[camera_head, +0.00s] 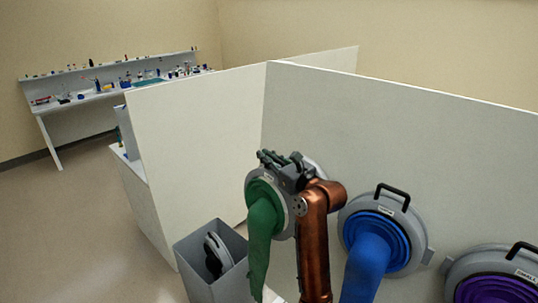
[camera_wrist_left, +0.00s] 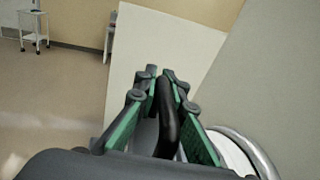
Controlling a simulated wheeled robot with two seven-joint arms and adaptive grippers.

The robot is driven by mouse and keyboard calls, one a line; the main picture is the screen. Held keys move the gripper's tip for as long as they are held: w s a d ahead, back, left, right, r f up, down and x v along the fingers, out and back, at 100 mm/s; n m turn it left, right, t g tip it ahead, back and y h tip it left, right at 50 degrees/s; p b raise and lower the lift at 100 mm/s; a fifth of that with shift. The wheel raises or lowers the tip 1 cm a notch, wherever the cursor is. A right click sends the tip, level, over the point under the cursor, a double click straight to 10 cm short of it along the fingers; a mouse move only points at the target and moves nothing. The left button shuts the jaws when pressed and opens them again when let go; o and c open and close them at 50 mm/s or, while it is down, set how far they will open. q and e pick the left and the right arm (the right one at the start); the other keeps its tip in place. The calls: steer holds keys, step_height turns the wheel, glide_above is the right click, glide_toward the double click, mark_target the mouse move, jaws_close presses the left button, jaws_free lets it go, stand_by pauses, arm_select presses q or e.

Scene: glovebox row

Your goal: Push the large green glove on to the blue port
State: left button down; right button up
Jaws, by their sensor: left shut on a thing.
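The large green glove (camera_head: 261,228) hangs down from its grey ring (camera_head: 287,222), in front of the grey wall panel. My left gripper (camera_head: 278,160) is at the top of this ring. It is shut on the ring's black handle (camera_wrist_left: 166,115), which shows between the green-padded fingers in the wrist view. A pale round rim (camera_head: 319,170) shows in part behind the gripper, and a curved pale rim (camera_wrist_left: 247,146) shows at lower right in the wrist view. My copper arm hides much of it, and no blue mark shows on it. I cannot tell whether the glove ring touches it. My right gripper is not in view.
A blue glove (camera_head: 369,263) hangs from a grey ring to the right, and a purple glove (camera_head: 496,290) from another farther right. A grey bin (camera_head: 198,262) holding a grey ring stands below left. A white partition (camera_head: 195,150) stands to the left.

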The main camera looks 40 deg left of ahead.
arm_select(q)
steer(key=shift+s+a+r+p, duration=0.1)
steer(key=shift+s+r+p, duration=0.1)
steer(key=shift+s, duration=0.7)
steer(key=shift+s+r+p, duration=0.1)
steer(key=shift+s+p, duration=0.1)
steer(key=shift+s, duration=0.65)
steer(key=shift+s+a, duration=0.1)
